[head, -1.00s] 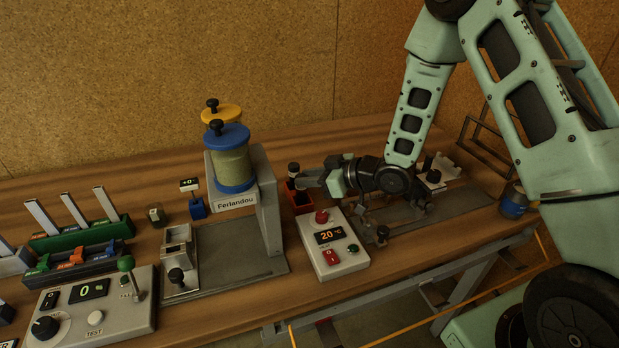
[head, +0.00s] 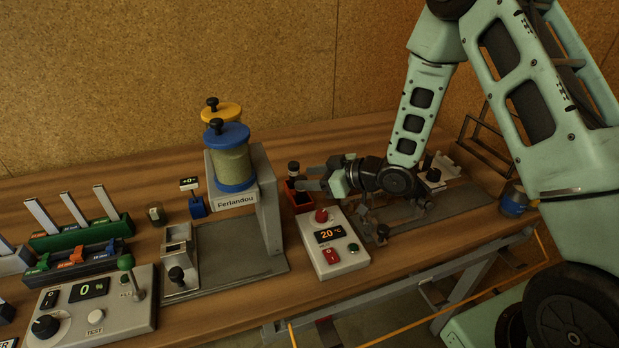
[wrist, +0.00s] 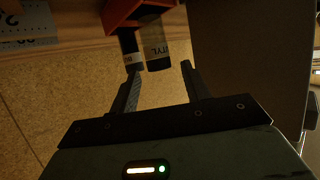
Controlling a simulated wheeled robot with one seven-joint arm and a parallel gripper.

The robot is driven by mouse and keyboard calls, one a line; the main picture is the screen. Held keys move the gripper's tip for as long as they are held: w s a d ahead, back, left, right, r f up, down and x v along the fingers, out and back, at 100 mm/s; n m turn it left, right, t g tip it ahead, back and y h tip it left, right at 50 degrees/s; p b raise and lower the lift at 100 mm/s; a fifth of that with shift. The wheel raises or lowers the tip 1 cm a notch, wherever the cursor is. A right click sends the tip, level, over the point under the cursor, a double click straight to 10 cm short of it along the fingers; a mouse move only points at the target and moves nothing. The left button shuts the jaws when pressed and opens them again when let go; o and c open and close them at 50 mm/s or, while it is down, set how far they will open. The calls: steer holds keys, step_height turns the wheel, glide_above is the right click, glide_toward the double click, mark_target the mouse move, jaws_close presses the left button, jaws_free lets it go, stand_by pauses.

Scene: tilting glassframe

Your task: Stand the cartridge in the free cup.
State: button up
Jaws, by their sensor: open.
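An orange-red box (head: 302,207) stands right of the dispenser; its edge also shows at the top of the wrist view (wrist: 124,13). Two capped or labelled cylinders stick out of it there: a dark one with a pale band (wrist: 130,48) and a brownish one lettered "TYL" (wrist: 154,45). I cannot tell for sure which is the cartridge. In the head view a black-topped cylinder (head: 293,168) stands at the box. My gripper (head: 312,179) is open and empty beside the box; in the wrist view its fingertips (wrist: 161,67) lie near the "TYL" cylinder's end. I cannot identify the free cup.
A control box reading 20 °C (head: 335,243) stands just in front of the gripper. The "Ferlandou" dispenser (head: 235,200) rises to the left. A small jar (head: 156,214) and a green rack (head: 82,237) stand farther left.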

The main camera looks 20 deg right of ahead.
steer(key=b+v, duration=0.1)
steer(key=v, duration=1)
steer(key=s+a+r+m+g+h, duration=0.1)
steer(key=s+a+r+g+h, duration=0.3)
steer(key=a+h, duration=0.4)
steer(key=s+a+r+g, duration=0.1)
steer(key=s+a+g, duration=0.1)
steer(key=s, duration=0.8)
steer(key=s+a+r+g+h, duration=0.1)
steer(key=s+a+g, duration=0.2)
steer(key=s, duration=0.8)
steer(key=shift+s+a+g, duration=0.3)
steer(key=shift+s+a, duration=0.05)
steer(key=shift+a, duration=0.2)
steer(key=shift+r, duration=0.15)
